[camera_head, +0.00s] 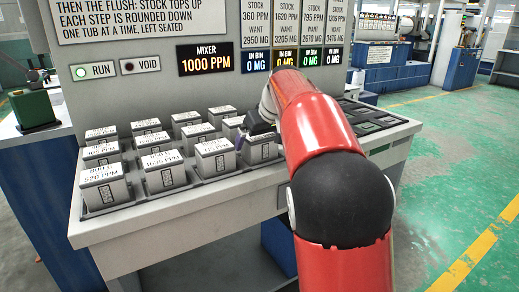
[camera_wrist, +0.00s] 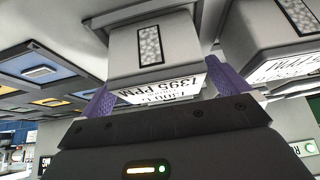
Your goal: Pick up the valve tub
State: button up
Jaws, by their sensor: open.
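Several light grey tubs with printed labels on top stand in rows on the machine's tray. I cannot read for certain which one is the valve tub. My gripper (camera_head: 257,138) is over the right end of the tub rows in the head view, partly hidden by my red arm. In the wrist view my gripper (camera_wrist: 168,90) is open, with its purple fingers on either side of one tub (camera_wrist: 151,48). That tub's label seems to read "395 PPM" at its end. Whether the fingers touch it is unclear. In the head view a tub (camera_head: 262,150) shows just below my gripper.
Another tub (camera_wrist: 262,30) stands close on the right in the wrist view. Neighbouring tubs (camera_head: 214,158) stand close on the left in the head view. Dark square recesses (camera_head: 372,127) lie right of my arm. The upright display panel (camera_head: 205,57) rises behind the tray.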

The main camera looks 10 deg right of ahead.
jog(key=c, duration=1.3)
jog(key=shift+r, duration=0.1)
